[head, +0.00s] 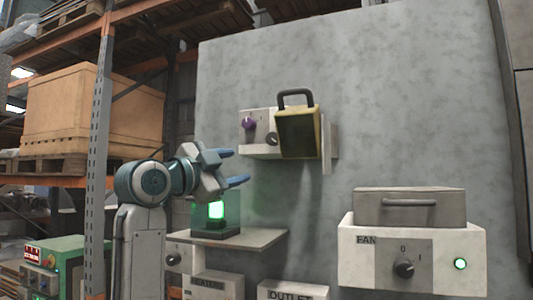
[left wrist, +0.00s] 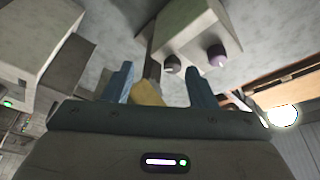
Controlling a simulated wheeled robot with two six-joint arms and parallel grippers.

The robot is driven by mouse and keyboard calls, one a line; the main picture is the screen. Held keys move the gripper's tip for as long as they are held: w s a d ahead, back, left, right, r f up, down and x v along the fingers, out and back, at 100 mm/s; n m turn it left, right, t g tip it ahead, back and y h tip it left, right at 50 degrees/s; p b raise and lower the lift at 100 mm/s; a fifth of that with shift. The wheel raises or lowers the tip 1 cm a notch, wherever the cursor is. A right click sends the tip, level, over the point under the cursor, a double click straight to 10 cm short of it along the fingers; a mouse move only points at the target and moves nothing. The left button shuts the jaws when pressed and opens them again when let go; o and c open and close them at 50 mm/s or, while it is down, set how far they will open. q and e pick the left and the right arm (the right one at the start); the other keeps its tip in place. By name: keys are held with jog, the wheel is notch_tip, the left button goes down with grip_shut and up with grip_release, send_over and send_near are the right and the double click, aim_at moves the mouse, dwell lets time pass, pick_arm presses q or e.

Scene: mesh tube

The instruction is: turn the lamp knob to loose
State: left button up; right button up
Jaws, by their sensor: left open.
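A pale wall box (head: 290,122) carries a purple knob (head: 248,124) and a dark knob (head: 271,139). No label reads clearly on it, so I cannot tell which knob is the lamp's. The purple knob (left wrist: 216,55) and dark knob (left wrist: 172,62) also show in the left wrist view, beyond my fingertips. My left gripper (head: 238,167) is open and empty, below and left of this box, apart from both knobs. Its two blue fingers (left wrist: 157,69) stand apart in the wrist view. A lamp (head: 216,210) glows green on a shelf below the gripper. My right gripper is out of view.
The shelf (head: 262,238) juts out under the gripper. A FAN panel (head: 360,268) with a knob (head: 403,268) is at right. Bare wall (head: 400,100) lies between.

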aim_at(269, 140)
pick_arm(q)
notch_tip(269, 140, up, 4)
jog(key=s+r+m+h, duration=0.1)
jog(key=s, duration=0.1)
jog(key=p+x, duration=0.2)
jog(key=x, duration=0.1)
jog(key=p+x, duration=0.2)
jog(key=x, duration=0.1)
jog(key=f+p+x, duration=0.1)
jog(key=p+x, duration=0.1)
jog(key=x, duration=0.2)
jog(key=shift+d+r+p, duration=0.1)
jog(key=shift+d+p, duration=0.15)
jog(key=shift+p, duration=0.1)
jog(key=shift+w+d, duration=0.15)
jog(key=shift+w, duration=0.35)
